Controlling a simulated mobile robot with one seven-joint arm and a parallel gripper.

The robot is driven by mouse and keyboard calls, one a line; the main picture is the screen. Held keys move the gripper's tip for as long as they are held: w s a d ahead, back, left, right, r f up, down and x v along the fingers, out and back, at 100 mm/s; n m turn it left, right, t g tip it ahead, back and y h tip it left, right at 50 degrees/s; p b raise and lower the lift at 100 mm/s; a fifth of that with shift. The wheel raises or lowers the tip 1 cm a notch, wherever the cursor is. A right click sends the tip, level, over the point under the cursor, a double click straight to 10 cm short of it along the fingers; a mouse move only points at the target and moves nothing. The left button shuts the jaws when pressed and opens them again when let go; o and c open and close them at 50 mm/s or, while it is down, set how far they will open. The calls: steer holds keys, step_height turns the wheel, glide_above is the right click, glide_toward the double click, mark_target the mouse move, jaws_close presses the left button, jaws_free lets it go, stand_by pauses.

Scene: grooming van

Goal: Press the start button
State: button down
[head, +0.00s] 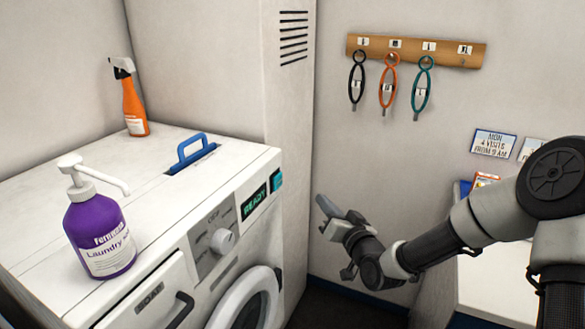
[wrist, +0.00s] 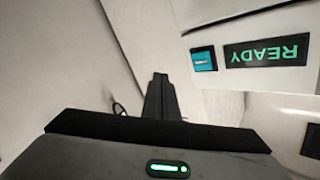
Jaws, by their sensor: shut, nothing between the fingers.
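The start button appears to be the teal square button (head: 277,180) at the right end of the washing machine's front panel, beside a dark display (head: 254,202) reading READY in green. In the wrist view the teal button (wrist: 203,58) is upside down at the upper right, left of the display (wrist: 270,52). My gripper (head: 322,204) is to the right of the button in the head view, apart from the machine, with its fingers together and empty. In the wrist view the closed fingertips (wrist: 160,78) are left of and below the button.
On the machine's top (head: 160,210) stand a purple laundry pump bottle (head: 100,238), an orange spray bottle (head: 133,108) and a blue handle (head: 197,150). The panel has a round knob (head: 223,241). Loops hang from a wooden rack (head: 415,51) on the wall. A white counter (head: 500,285) is at right.

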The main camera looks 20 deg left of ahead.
mark_target(278, 181)
steer(key=shift+a+r+m+t+y+p, duration=0.15)
steer(key=shift+a+r+m+t+y, duration=0.05)
steer(key=shift+r+m+t, duration=0.35)
steer(key=shift+a+r+m+t+y+p, duration=0.15)
steer(key=shift+r+m+t+y, duration=0.05)
steer(key=shift+r+m+t, duration=0.3)
steer(key=shift+a+f, duration=0.1)
steer(key=shift+f, duration=0.05)
steer(key=a, duration=0.8)
steer(key=shift+w+a, duration=0.3)
steer(key=shift+w, duration=0.05)
steer(key=shift+b, duration=0.45)
stand_by(0.8)
steer(key=shift+a, duration=0.4)
